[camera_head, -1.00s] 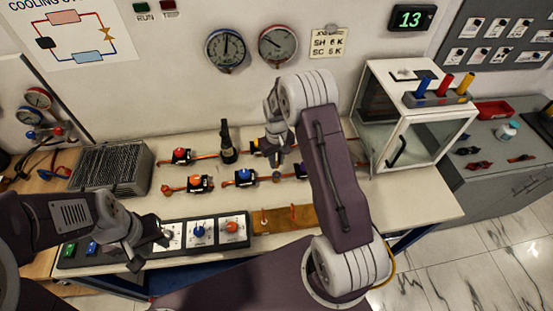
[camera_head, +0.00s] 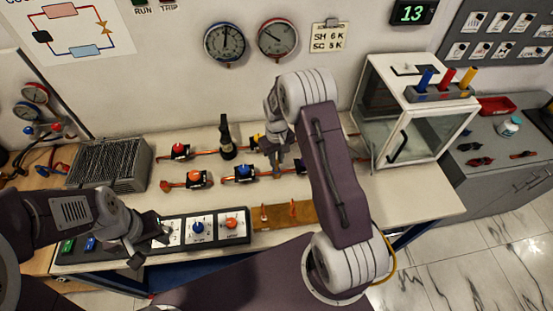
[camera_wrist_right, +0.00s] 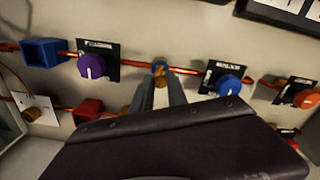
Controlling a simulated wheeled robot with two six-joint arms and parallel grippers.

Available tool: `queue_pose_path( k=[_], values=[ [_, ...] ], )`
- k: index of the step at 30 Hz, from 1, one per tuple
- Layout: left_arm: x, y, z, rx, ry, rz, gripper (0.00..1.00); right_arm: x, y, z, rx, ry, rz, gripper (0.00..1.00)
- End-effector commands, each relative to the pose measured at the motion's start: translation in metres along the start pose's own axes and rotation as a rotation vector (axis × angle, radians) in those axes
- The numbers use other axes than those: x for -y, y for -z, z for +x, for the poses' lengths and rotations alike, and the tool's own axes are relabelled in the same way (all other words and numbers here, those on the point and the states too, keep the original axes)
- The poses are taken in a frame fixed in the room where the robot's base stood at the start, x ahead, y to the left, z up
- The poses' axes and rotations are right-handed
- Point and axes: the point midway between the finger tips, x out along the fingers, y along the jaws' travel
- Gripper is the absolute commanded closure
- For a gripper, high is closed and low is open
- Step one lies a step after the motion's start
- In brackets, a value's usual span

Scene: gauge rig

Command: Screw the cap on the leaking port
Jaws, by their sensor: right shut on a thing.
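My right gripper (camera_head: 279,168) points down at the copper pipe line in the middle of the bench. In the right wrist view its two fingers (camera_wrist_right: 161,88) are shut on a small brass cap (camera_wrist_right: 160,80) at a fitting with a blue part (camera_wrist_right: 160,65) on the copper pipe. The fingers hide most of the cap and the port, so I cannot tell how far the cap is seated. My left gripper (camera_head: 149,246) is open and empty over the left part of the control panel.
A blue-knob valve (camera_wrist_right: 228,85) and a purple-knob valve (camera_wrist_right: 91,66) flank the right gripper closely. A glass-sided box (camera_head: 400,105) stands at right. The front control panel (camera_head: 215,242) has several knobs.

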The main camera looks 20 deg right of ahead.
Motion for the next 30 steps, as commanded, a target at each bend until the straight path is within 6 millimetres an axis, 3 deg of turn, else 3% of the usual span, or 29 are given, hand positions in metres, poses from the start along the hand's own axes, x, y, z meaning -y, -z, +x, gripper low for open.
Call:
queue_pose_path(
  k=[14,30],
  values=[
    [0.0,0.0,-0.001,0.0,0.0,0.0,0.66,0.0,0.0,0.001,0.0,0.0,0.0,1.0],
    [0.0,-0.001,0.01,0.0,0.0,0.0,0.66,0.0,0.0,0.017,0.0,0.0,0.0,1.0]
  ],
)
